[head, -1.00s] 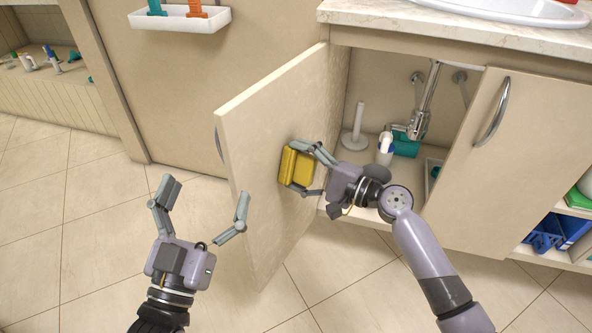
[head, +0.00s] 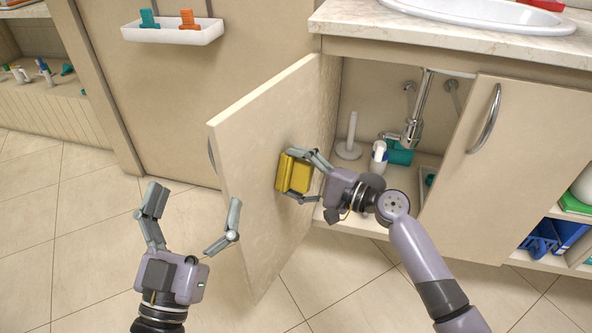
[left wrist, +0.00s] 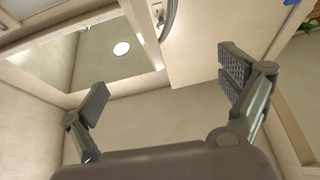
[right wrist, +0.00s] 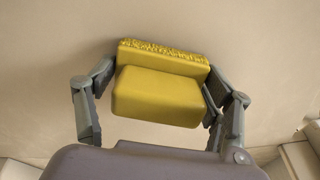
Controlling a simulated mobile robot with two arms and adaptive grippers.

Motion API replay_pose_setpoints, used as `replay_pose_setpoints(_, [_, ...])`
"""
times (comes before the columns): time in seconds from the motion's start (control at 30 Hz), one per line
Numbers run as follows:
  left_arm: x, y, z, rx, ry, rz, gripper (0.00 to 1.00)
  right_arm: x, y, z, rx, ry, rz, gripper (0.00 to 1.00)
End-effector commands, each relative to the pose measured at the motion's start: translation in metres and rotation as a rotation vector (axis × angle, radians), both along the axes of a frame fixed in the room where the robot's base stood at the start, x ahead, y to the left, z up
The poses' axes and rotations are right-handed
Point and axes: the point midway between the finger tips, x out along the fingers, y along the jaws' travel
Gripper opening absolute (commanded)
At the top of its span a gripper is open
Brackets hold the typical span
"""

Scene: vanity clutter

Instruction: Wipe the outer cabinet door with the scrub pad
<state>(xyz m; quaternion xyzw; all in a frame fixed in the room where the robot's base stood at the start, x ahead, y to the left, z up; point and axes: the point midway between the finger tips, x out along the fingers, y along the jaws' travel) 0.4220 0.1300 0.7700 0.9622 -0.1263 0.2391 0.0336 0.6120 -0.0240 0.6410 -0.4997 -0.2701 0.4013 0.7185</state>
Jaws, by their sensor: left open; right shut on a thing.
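The outer cabinet door (head: 262,215) stands swung open on the left of the sink cabinet, its inner face toward my right arm. My right gripper (head: 306,176) is shut on the yellow scrub pad (head: 293,174) and holds it at that inner face. In the right wrist view the pad (right wrist: 160,92) sits between both fingers, its rough side toward the pale door panel (right wrist: 40,60); whether it touches cannot be told. My left gripper (head: 192,222) is open and empty, left of the door. Its spread fingers also show in the left wrist view (left wrist: 165,95).
The open cabinet holds a white upright holder (head: 349,140), a white bottle (head: 378,157), a teal item (head: 400,153) and the drain pipe (head: 414,125). The right door (head: 515,160) is closed. A white wall tray (head: 172,32) hangs upper left. Tiled floor (head: 60,220) lies clear at left.

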Motion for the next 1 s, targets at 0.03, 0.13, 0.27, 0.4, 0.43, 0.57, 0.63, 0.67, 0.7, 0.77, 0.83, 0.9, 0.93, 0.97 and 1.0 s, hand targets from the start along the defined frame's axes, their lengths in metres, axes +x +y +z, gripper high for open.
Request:
replay_pose_setpoints(0.03, [0.002, 0.000, -0.003, 0.007, 0.025, 0.001, 0.95, -0.002, 0.002, 0.001, 0.000, 0.000, 0.001, 0.47])
replay_pose_setpoints(0.13, [0.006, 0.000, -0.011, 0.020, 0.073, 0.005, 0.95, -0.005, 0.004, 0.001, 0.001, 0.000, 0.002, 0.47])
replay_pose_setpoints(0.27, [0.010, 0.001, -0.022, 0.039, 0.137, 0.008, 0.95, -0.008, 0.006, 0.001, 0.001, 0.000, 0.002, 0.47])
replay_pose_setpoints(0.4, [0.014, 0.002, -0.035, 0.057, 0.205, 0.013, 0.95, -0.012, 0.009, 0.001, 0.001, 0.000, 0.002, 0.47])
replay_pose_setpoints(0.43, [0.014, 0.002, -0.037, 0.061, 0.220, 0.014, 0.95, -0.013, 0.009, 0.001, 0.001, 0.000, 0.002, 0.47])
replay_pose_setpoints(0.57, [0.016, 0.003, -0.049, 0.077, 0.282, 0.017, 0.95, -0.017, 0.012, 0.001, 0.000, 0.001, 0.002, 0.47])
replay_pose_setpoints(0.63, [0.017, 0.004, -0.055, 0.086, 0.314, 0.019, 0.95, -0.019, 0.013, 0.001, 0.000, 0.000, 0.002, 0.47])
replay_pose_setpoints(0.67, [0.018, 0.004, -0.057, 0.090, 0.328, 0.020, 0.95, -0.020, 0.014, 0.001, 0.000, 0.000, 0.002, 0.47])
replay_pose_setpoints(0.7, [0.018, 0.004, -0.061, 0.095, 0.347, 0.021, 0.95, -0.021, 0.015, 0.001, 0.001, 0.000, 0.002, 0.47])
replay_pose_setpoints(0.77, [0.018, 0.005, -0.066, 0.103, 0.376, 0.022, 0.95, -0.023, 0.016, 0.001, 0.001, 0.000, 0.002, 0.47])
replay_pose_setpoints(0.83, [0.018, 0.006, -0.073, 0.112, 0.409, 0.024, 0.95, -0.025, 0.017, 0.001, 0.000, 0.001, 0.002, 0.47])
replay_pose_setpoints(0.9, [0.018, 0.007, -0.078, 0.119, 0.439, 0.026, 0.95, -0.027, 0.018, 0.001, 0.000, 0.001, 0.002, 0.47])
replay_pose_setpoints(0.93, [0.018, 0.007, -0.080, 0.121, 0.450, 0.027, 0.95, -0.027, 0.019, 0.001, 0.000, 0.001, 0.002, 0.47])
replay_pose_setpoints(0.97, [0.018, 0.007, -0.082, 0.125, 0.459, 0.027, 0.95, -0.028, 0.019, 0.001, 0.000, 0.001, 0.002, 0.47])
replay_pose_setpoints(1.0, [0.018, 0.008, -0.085, 0.127, 0.470, 0.028, 0.95, -0.028, 0.020, 0.001, 0.000, 0.001, 0.002, 0.47])
